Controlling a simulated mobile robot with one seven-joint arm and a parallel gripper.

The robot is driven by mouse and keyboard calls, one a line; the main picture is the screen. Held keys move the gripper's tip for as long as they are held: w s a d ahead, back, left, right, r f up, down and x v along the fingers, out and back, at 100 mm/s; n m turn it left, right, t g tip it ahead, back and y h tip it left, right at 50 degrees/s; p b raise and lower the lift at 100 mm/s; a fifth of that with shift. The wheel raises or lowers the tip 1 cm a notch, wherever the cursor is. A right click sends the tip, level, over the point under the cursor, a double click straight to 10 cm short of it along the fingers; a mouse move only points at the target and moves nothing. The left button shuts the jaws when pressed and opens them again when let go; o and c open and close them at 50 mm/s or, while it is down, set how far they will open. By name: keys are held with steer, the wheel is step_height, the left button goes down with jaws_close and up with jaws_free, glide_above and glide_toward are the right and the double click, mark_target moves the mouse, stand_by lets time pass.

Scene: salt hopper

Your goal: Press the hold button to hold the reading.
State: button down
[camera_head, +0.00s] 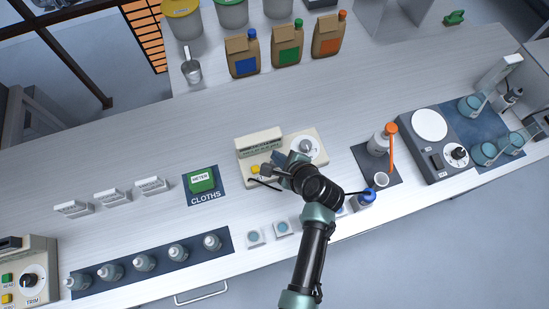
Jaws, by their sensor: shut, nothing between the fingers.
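My gripper (267,171) is shut and empty, just right of the yellow button and over the meter's front. I cannot tell whether it touches the meter. My wrist hides part of the meter's front, including anything right of the yellow button.
A green cloth stack (202,180) lies on a dark mat to the left. A bottle with an orange part (380,141) and a hotplate-like device (430,126) stand to the right. Small bottles (144,261) line the front edge.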

mark_target(278, 168)
step_height(278, 168, up, 3)
steer(key=shift+r+p, duration=0.1)
steer(key=shift+p, duration=1.15)
